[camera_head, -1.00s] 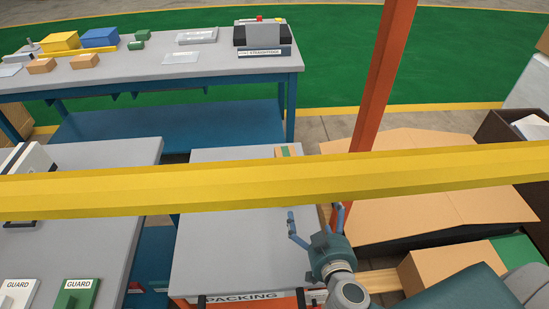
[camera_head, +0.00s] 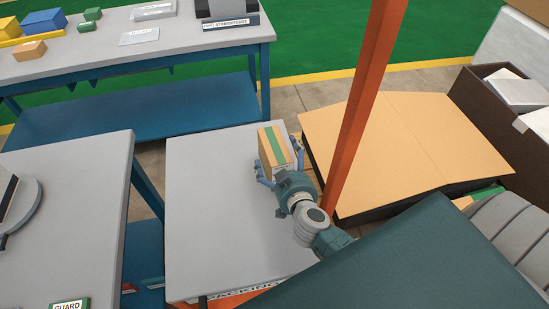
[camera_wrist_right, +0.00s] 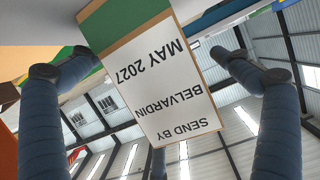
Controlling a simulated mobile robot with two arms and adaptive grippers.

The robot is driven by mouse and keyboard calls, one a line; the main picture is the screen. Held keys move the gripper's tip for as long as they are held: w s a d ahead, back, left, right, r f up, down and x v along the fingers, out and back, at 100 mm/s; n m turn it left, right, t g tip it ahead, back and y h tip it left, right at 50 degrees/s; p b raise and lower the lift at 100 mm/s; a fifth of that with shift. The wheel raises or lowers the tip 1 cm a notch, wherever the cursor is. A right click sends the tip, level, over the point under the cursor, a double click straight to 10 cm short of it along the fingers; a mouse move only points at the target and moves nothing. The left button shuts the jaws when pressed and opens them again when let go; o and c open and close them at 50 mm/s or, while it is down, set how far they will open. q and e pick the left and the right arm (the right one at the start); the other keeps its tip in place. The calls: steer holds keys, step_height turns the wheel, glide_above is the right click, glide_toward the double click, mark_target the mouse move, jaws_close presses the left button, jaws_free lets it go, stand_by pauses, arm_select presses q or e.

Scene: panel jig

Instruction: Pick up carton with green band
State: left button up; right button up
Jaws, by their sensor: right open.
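The carton with the green band (camera_head: 273,140) stands on the far right part of the grey packing table (camera_head: 205,215). It is tan with a green stripe over its top. In the right wrist view, the carton (camera_wrist_right: 160,75) shows a white label reading "SEND BY BELVARDIN MAY 2027", upside down. My right gripper (camera_head: 278,155) is at the carton's near side, with a finger on either side of it. The fingers are open around it, and I cannot tell whether any touches. My left gripper is not in view.
An orange post (camera_head: 362,110) rises just right of my right arm. A large flat tan carton (camera_head: 400,150) lies beyond it, and a dark bin (camera_head: 485,105) with white items stands at far right. A blue bench (camera_head: 150,60) is at the back left. The packing table's left part is clear.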

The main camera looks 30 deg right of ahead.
steer(key=x, duration=0.2)
steer(key=shift+w+f, duration=0.15)
steer(key=shift+w, duration=0.2)
steer(key=shift+s, duration=0.1)
steer(key=c, duration=1.6)
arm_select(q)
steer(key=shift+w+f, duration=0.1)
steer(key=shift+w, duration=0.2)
arm_select(e)
steer(key=shift+c, duration=0.8)
